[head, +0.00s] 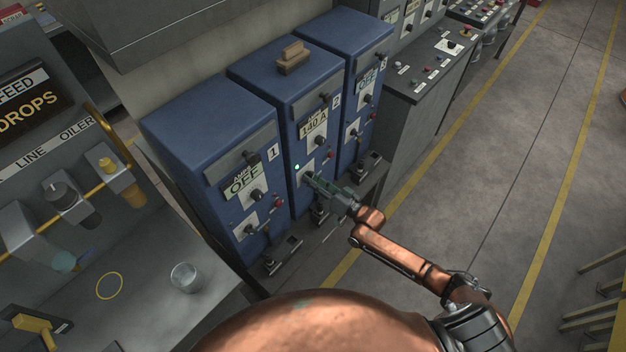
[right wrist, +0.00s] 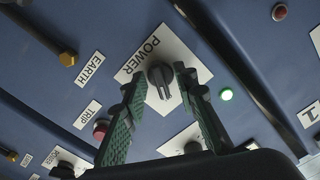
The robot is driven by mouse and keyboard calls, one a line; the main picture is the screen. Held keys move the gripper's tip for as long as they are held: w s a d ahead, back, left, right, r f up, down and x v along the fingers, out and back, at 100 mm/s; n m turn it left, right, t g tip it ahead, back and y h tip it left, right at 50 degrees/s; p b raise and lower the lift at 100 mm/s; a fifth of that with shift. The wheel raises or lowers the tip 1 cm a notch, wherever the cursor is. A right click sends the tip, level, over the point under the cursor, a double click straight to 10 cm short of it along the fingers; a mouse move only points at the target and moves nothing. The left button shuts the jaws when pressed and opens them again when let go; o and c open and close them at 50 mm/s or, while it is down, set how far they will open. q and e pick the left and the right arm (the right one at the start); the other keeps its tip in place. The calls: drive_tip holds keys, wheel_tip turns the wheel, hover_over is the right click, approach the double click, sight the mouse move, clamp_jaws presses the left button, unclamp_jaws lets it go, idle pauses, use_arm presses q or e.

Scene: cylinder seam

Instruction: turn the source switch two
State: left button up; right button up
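The source cabinet two (head: 285,90) is the middle of three blue cabinets, with a "2" plate and a display that seems to read 140 A. Its dark POWER switch (right wrist: 160,81) sits on a white plate, and a green lamp (right wrist: 226,94) glows beside it; the lamp (head: 297,167) also shows in the head view. My right gripper (head: 314,181) is at the cabinet's lower front. In the right wrist view its green-padded fingers (right wrist: 158,84) are apart, one on each side of the switch knob. Whether they touch it is unclear. My left gripper is out of view.
Blue cabinet one (head: 205,115) and cabinet three (head: 355,45) flank it, both showing OFF. A red TRIP button (right wrist: 101,129) and EARTH label (right wrist: 89,67) are near the switch.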

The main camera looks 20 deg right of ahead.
drive_tip(key=v, duration=1.2)
drive_tip(key=shift+d+f, duration=0.1)
